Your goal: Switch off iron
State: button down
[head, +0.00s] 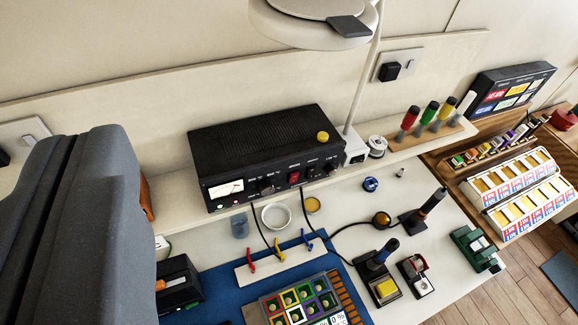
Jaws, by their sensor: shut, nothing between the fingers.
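Two pen-like tools that look like soldering irons stand in holders at the right of the bench. One has a blue-topped handle (384,251) in a black stand with a yellow pad (386,288). The other has a dark handle with an orange part (433,201). A black instrument box (262,150) stands behind, with a meter, knobs, a red switch (294,177) and a yellow button on top. Its switch setting is too small to tell. My gripper (108,140) appears as large dark grey shapes at the left, shut and empty, apart from the box.
A lamp (318,25) overhangs the box on a white pole. A strip with coloured clips (272,260), a parts tray (300,303) and a black device (180,286) crowd the front. Dark cables cross the bench.

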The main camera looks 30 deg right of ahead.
jog(key=shift+w, duration=0.25)
jog(key=shift+w+d, duration=0.1)
jog(key=w+d+f+n+t+h+b, duration=0.1)
jog(key=w+d+f+n+h+b, duration=0.2)
jog(key=w+d+f, duration=0.45)
jog(key=w+d+f+n+t+h+b, duration=0.1)
jog(key=w+d+f+n+b, duration=0.35)
jog(key=d+f, duration=0.65)
jog(key=s+d+f+n+t+y+b, duration=0.1)
jog(key=f+n, duration=0.4)
jog(key=f, duration=0.7)
jog(key=s+d+f+n+t+y+b, duration=0.1)
jog(key=s+f+n+y+b, duration=0.2)
jog(key=f, duration=1)
jog(key=n, duration=0.3)
jog(key=shift+s+f+y, duration=0.15)
jog(key=shift+y, duration=0.15)
